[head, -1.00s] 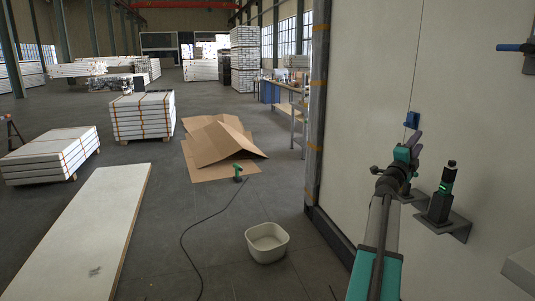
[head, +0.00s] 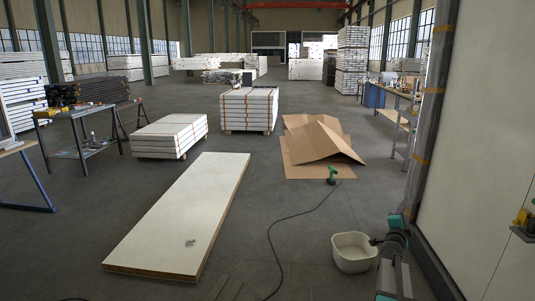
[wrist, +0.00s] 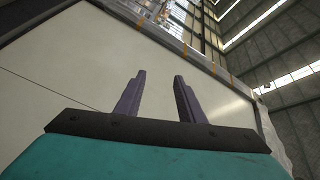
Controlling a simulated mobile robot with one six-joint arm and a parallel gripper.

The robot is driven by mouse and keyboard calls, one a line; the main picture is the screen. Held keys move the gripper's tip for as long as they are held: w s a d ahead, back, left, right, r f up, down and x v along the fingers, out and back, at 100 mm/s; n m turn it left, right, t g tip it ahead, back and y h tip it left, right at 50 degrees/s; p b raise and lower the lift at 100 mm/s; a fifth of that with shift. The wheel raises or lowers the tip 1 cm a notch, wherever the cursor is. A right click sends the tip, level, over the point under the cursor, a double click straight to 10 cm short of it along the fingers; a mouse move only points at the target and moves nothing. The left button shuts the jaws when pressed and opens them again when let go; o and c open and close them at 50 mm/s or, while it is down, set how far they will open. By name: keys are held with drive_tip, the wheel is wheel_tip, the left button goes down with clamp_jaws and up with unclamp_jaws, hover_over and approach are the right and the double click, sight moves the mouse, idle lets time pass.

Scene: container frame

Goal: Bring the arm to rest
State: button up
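My gripper (wrist: 159,76) shows in the wrist view with its two dark fingers apart and nothing between them. The large pale wall panel (wrist: 60,65) fills the background there, and I see no contact with it. In the head view my arm (head: 394,262) is low at the bottom right, in front of the lower edge of the standing panel (head: 480,190). The arm's end is small and foreshortened there, so its fingers are hard to make out. It overlaps the right side of a white tub (head: 350,256) in the picture; I cannot tell the gap.
A long pale panel (head: 180,215) lies on the floor at the left. A green tool (head: 332,175) with a dark cable stands near cardboard (head: 318,145). A yellow-handled fitting (head: 522,217) is at the right edge.

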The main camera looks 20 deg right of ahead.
drive_tip(key=w+a+f+n+t+y, duration=0.1)
drive_tip(key=w+a+f+n+y, duration=0.3)
drive_tip(key=a+f, duration=0.75)
drive_tip(key=w+a+f+n+y, duration=0.4)
drive_tip(key=a+f, duration=0.5)
drive_tip(key=a, duration=0.5)
drive_tip(key=s+a+f+n+g+y, duration=0.2)
drive_tip(key=a+f+y, duration=0.1)
drive_tip(key=a+f, duration=0.7)
drive_tip(key=s+a+f+n+g+y, duration=0.1)
drive_tip(key=s+a+f+n+y, duration=0.15)
drive_tip(key=a+f, duration=0.8)
drive_tip(key=s+a+f+n+g+y, duration=0.1)
drive_tip(key=s+a+f+n+g, duration=0.2)
drive_tip(key=s+a+f, duration=0.5)
drive_tip(key=s+a+f+n+g+y, duration=0.1)
drive_tip(key=s+a+f+n+g, duration=0.25)
drive_tip(key=s+a, duration=0.75)
drive_tip(key=s+d+n+g, duration=0.1)
drive_tip(key=s+g, duration=0.2)
drive_tip(key=s, duration=0.5)
drive_tip(key=s+d+n+g+h, duration=0.1)
drive_tip(key=s+n+g, duration=0.1)
drive_tip(key=s, duration=0.6)
drive_tip(key=s+d+r+n+g, duration=0.1)
drive_tip(key=s+g, duration=0.3)
drive_tip(key=s, duration=0.5)
drive_tip(key=shift+d+n, duration=0.3)
drive_tip(key=shift+d, duration=0.15)
